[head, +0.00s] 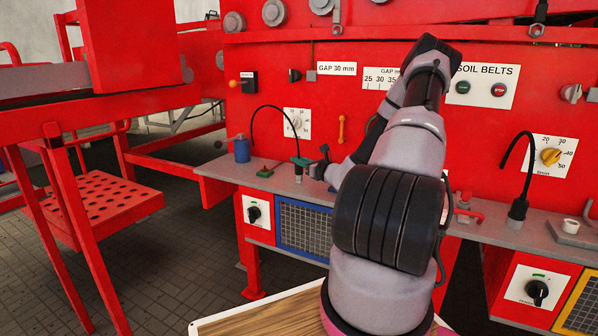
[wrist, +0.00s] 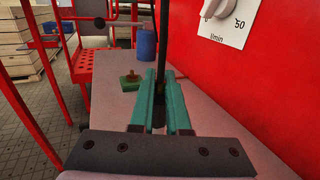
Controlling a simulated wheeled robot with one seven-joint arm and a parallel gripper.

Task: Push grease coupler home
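My gripper (head: 300,162) has teal fingers and points down over the grey shelf. In the wrist view, the fingers (wrist: 160,98) are closed around the dark grease coupler (wrist: 159,117), mostly hidden between them. A black hose (head: 268,109) rises from the coupler and arcs left to a blue canister (head: 242,150). A small green block (head: 265,172) with a brass fitting (wrist: 131,73) on top sits on the shelf to the left of my gripper. The wrist view shows the block (wrist: 131,83) beyond and left of the fingers. The coupler is apart from the fitting.
The grey shelf (head: 225,170) runs along a red panel with dials and labels. A second black hose end (head: 517,211) stands on the shelf at right.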

